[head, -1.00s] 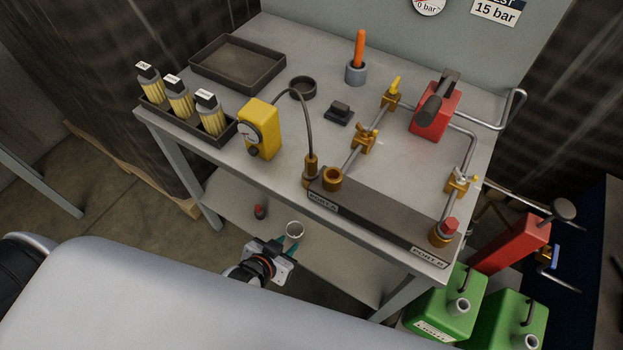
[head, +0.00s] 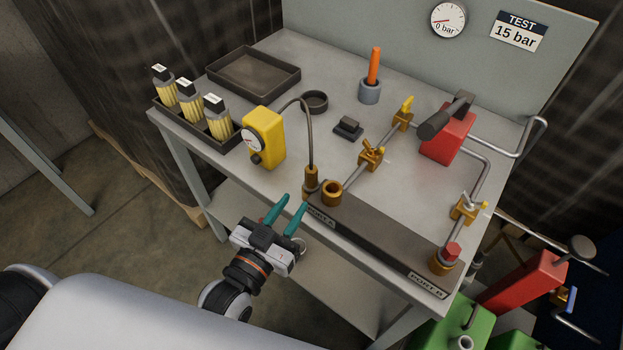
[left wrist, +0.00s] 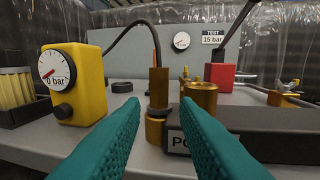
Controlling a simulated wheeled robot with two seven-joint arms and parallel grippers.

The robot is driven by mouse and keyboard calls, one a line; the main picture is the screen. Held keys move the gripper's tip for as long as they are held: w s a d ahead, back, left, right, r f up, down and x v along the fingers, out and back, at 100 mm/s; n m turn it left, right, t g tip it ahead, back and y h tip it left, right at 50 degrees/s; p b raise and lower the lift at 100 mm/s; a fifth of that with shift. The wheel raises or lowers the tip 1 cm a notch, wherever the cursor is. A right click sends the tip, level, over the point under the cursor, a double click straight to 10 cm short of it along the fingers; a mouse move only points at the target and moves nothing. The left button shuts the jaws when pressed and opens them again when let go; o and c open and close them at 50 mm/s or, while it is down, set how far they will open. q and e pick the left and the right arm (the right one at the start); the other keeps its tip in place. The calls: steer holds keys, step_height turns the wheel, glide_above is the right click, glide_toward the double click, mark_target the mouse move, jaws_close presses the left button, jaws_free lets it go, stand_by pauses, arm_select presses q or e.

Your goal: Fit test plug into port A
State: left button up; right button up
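The test plug (head: 311,182) is a slim brass cylinder on the end of a dark hose from the yellow gauge box (head: 264,138). It stands upright just left of port A (head: 332,192), an open brass socket on the dark block. In the left wrist view the plug (left wrist: 158,92) stands between my teal fingers as seen, with port A (left wrist: 201,97) to its right. My left gripper (head: 289,208) is open and empty, at the table's front edge, short of the plug. My right gripper is not in view.
Port B with a red cap (head: 445,258) is at the block's right end. Brass valves and pipes run behind, beside a red pump (head: 447,135). A black rack of yellow-filled bottles (head: 200,125) and an empty tray (head: 253,75) are at left.

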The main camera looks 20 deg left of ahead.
mark_target(316, 172)
arm_select(q)
steer(key=w, duration=0.4)
steer(key=shift+d, duration=0.3)
steer(key=w, duration=0.3)
steer(key=w+d, duration=0.1)
steer(key=w, duration=0.2)
steer(key=shift+w+d+p, duration=0.15)
steer(key=shift+w+p, duration=0.05)
steer(key=shift+p, duration=0.1)
steer(key=shift+c, duration=0.6)
